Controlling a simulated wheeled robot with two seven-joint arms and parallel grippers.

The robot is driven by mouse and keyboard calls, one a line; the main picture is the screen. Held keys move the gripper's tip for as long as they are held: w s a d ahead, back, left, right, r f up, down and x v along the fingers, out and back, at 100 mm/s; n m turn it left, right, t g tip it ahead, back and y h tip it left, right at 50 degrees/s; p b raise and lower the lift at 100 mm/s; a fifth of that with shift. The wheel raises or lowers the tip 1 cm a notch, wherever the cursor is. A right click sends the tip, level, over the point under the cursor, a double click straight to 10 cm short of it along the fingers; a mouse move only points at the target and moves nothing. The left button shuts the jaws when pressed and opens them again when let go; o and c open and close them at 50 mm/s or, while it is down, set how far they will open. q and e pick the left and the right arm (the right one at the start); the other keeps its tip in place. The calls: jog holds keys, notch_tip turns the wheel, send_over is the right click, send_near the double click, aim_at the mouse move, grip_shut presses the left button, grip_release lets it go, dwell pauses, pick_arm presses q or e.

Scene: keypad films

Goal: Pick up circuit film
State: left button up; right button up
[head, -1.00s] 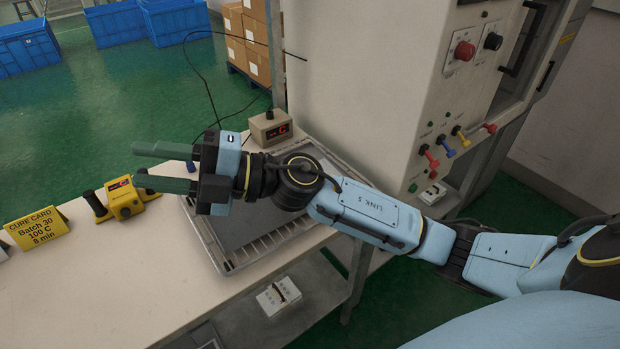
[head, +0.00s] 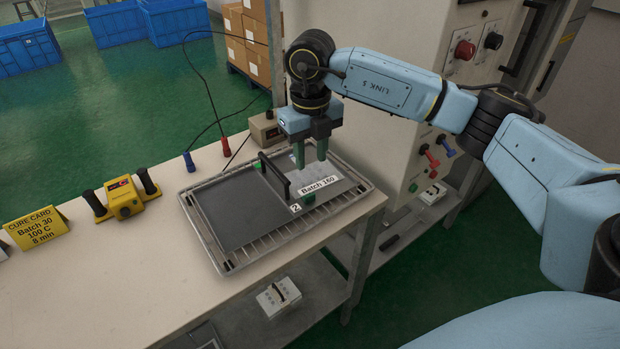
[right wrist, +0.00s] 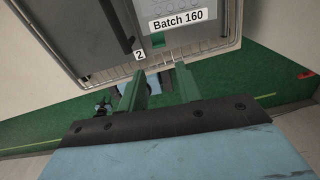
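A pale grey sheet with faint marks, which looks like the circuit film (head: 322,172), lies in the right part of a wire-rimmed tray (head: 228,268). A white "Batch 160" label (head: 319,185) is on it. The film's edge also shows at the top of the right wrist view (right wrist: 178,7). My right gripper (head: 311,160) points down above the far part of the film, its two green fingers apart and empty. In the right wrist view the fingers (right wrist: 158,80) are also apart. A small gap above the film seems to remain, but contact is hard to judge. My left gripper is out of view.
A dark plate with a black handle (head: 276,176) and a "2" tag covers the tray's left part. A grey box (head: 265,128) stands behind, with red and blue plugs near it. The yellow device (head: 124,199) and cure card (head: 38,228) are left. A tall machine (head: 415,130) stands right.

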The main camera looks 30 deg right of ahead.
aim_at(309, 191)
jog(key=f, duration=1.1)
jog(key=shift+w, duration=0.2)
jog(key=shift+c, duration=0.2)
jog(key=c, duration=0.7)
